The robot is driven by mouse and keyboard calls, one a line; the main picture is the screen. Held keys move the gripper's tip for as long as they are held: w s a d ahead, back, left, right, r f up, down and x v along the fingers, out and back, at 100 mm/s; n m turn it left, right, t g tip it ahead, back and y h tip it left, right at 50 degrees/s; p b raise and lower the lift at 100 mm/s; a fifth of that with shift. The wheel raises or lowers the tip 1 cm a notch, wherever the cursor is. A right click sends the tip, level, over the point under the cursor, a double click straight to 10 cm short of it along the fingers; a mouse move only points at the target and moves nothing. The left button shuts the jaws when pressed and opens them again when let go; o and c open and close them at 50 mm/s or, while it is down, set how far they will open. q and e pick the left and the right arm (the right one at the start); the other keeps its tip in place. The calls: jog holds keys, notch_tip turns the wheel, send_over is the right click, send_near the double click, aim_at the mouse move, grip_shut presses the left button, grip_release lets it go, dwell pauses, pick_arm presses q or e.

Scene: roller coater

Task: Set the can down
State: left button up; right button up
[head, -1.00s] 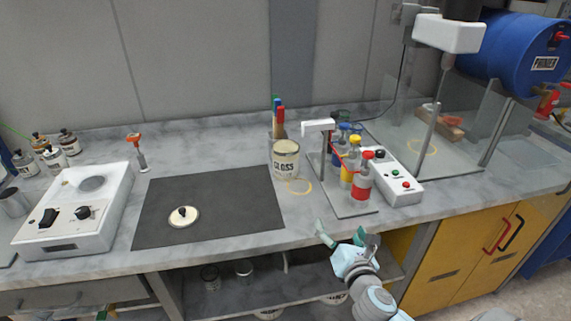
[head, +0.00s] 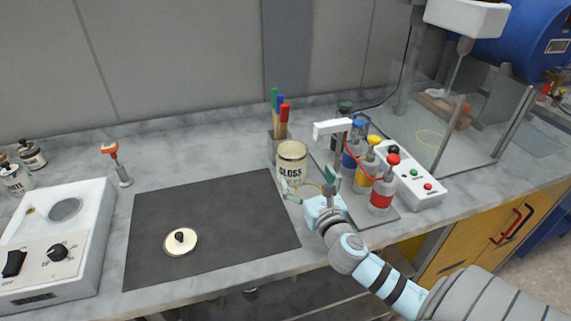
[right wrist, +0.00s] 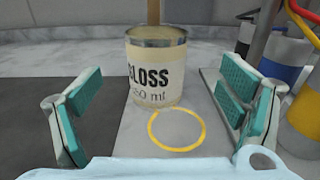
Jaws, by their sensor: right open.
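The cream can labelled GLOSS (head: 291,162) stands upright on the marble counter, just right of the dark mat's back right corner. It also shows in the right wrist view (right wrist: 156,68), behind a yellow ring (right wrist: 177,129) marked on the counter. My right gripper (head: 309,187) is open and empty, in front of the can. In the right wrist view its teal-padded fingers (right wrist: 160,108) are spread wide, with the can between them but farther off, apart from both. My left gripper is not in view.
A dark mat (head: 160,219) with a round lid (head: 181,242) lies to the left. A rack of bottles with coloured caps (head: 382,187) stands close on the right, beside a white button box (head: 412,177). A cup of coloured-handled brushes (head: 280,120) is behind the can.

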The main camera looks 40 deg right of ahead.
aim_at(299, 162)
jog(key=x, duration=0.4)
jog(key=shift+w+d+r, duration=0.25)
jog(key=shift+w, duration=0.05)
jog(key=x, duration=0.4)
jog(key=a+x, duration=0.1)
jog(key=x, duration=0.1)
jog(key=shift+w, duration=0.1)
jog(key=shift+d, duration=0.1)
jog(key=shift+c, duration=0.8)
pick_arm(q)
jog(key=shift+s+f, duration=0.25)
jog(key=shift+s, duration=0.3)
pick_arm(e)
jog(key=c, duration=1.9)
